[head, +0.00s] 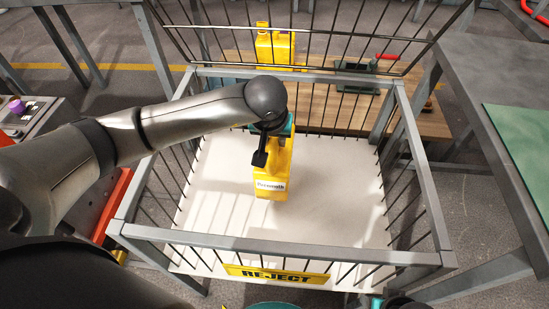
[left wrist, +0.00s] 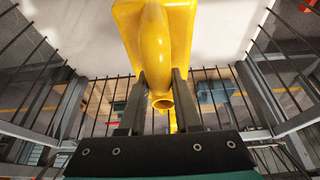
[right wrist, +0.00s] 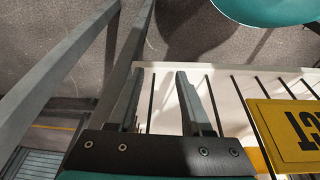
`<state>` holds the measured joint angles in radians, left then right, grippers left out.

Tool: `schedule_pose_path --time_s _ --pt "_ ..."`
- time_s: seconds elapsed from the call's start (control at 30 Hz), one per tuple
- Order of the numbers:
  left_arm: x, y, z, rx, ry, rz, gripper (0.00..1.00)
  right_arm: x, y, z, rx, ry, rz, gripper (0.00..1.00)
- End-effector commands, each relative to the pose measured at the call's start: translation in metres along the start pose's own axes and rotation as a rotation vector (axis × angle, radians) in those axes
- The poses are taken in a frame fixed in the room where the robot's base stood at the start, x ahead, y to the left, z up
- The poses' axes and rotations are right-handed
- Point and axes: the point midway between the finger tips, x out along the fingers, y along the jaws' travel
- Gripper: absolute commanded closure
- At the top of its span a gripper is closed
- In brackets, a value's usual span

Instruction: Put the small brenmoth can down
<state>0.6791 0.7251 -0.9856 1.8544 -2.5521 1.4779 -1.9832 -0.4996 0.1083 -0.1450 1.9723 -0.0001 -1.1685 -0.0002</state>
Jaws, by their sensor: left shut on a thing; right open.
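The small yellow Brenmoth can (head: 281,165), with a white label low on its side, is inside the wire cage with a REJECT sign, over the white floor (head: 335,215). My left gripper (head: 273,133) reaches in from above and is shut on the can, mostly hidden by its own wrist in the head view. In the left wrist view its two fingers (left wrist: 158,88) close on either side of the can's handle (left wrist: 155,45). I cannot tell whether the can's base touches the floor. My right gripper (right wrist: 158,85) is open and empty, outside the cage by its front edge.
The cage's grey rim (head: 290,241) and wire sides surround the can; white floor around it is clear. A second yellow can (head: 274,48) stands on a wooden bench (head: 432,122) behind. A grey table with a green mat (head: 525,135) is at right.

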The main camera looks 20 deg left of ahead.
Motion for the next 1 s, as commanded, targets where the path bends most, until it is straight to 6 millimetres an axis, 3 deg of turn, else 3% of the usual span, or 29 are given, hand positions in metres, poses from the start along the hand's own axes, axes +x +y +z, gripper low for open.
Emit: schedule_pose_path --time_s 0.1,0.33,0.6,1.0 --pt "0.015 0.0 0.006 -0.001 0.0 0.001 1.0 -0.008 0.001 -0.006 0.001 0.017 0.001 0.5" --pt "0.025 0.0 0.011 -0.001 0.001 0.002 1.0 -0.018 0.001 -0.011 0.002 0.031 0.002 0.5" --pt "0.051 0.0 0.021 0.0 0.0 0.002 1.0 -0.038 0.002 -0.022 0.003 0.066 0.004 0.5" --pt "0.054 0.0 0.022 0.0 0.002 0.001 1.0 -0.043 0.002 -0.024 0.003 0.071 0.005 0.5"
